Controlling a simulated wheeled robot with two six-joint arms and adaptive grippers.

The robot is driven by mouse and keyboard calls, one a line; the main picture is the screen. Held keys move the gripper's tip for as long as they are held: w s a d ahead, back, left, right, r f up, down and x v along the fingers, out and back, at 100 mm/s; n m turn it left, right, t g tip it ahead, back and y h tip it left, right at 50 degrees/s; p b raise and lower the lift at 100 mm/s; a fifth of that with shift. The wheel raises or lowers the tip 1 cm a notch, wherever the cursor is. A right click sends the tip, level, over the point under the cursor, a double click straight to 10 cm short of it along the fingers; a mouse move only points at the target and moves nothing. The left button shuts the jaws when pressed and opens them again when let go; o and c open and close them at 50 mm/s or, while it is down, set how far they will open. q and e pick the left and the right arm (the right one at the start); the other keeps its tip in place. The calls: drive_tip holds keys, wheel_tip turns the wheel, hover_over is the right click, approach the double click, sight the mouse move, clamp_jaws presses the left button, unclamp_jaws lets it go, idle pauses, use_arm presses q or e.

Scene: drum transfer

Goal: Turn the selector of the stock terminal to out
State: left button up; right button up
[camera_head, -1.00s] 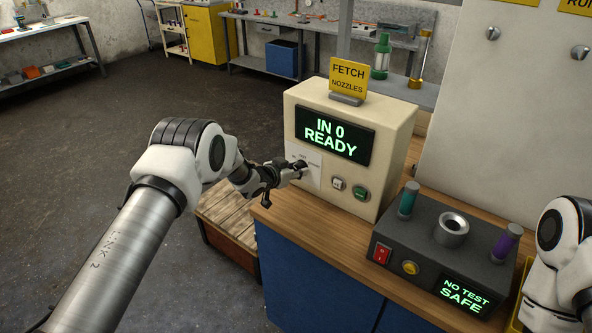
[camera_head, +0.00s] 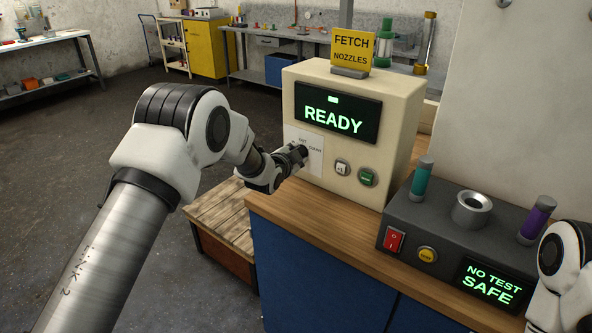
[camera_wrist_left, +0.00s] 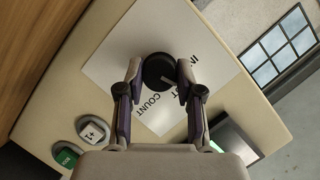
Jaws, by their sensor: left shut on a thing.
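The stock terminal (camera_head: 345,120) is a cream box on the wooden bench, its screen (camera_head: 338,110) reading READY under a small light block. Its selector (camera_wrist_left: 159,71) is a round black knob on a white label plate (camera_wrist_left: 120,55). The label words IN and COUNT are readable in the left wrist view; the one between is partly hidden by a finger. The knob's pale mark points to the lower right there, roughly towards that hidden word. My left gripper (camera_wrist_left: 158,75) is shut on the knob, a finger at each side; the head view shows it at the panel (camera_head: 301,154). My right gripper is out of view.
Below the screen are a +1 button (camera_head: 342,168) and a green button (camera_head: 367,177). A yellow FETCH NOZZLES sign (camera_head: 352,50) stands on top. A dark test box (camera_head: 450,222) with a red switch sits on the bench at right. A wooden crate (camera_head: 222,218) stands left of the bench.

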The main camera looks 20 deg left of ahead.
use_arm(q)
drive_tip(key=m+t+b, duration=0.1)
drive_tip(key=m+b, duration=0.1)
drive_tip(key=b, duration=0.1)
drive_tip(key=shift+f+m+y, duration=0.1)
drive_tip(key=shift+m+y, duration=0.2)
drive_tip(key=shift+y, duration=0.1)
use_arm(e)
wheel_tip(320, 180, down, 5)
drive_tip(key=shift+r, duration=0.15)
use_arm(q)
drive_tip(key=shift+b, duration=0.3)
drive_tip(key=o, duration=1.2)
drive_tip(key=shift+d, duration=0.1)
drive_tip(key=shift+c, duration=0.2)
drive_tip(key=s+r, duration=0.2)
drive_tip(key=s, duration=0.9)
drive_tip(key=shift+s+r, duration=0.15)
drive_tip(key=shift+s, duration=0.25)
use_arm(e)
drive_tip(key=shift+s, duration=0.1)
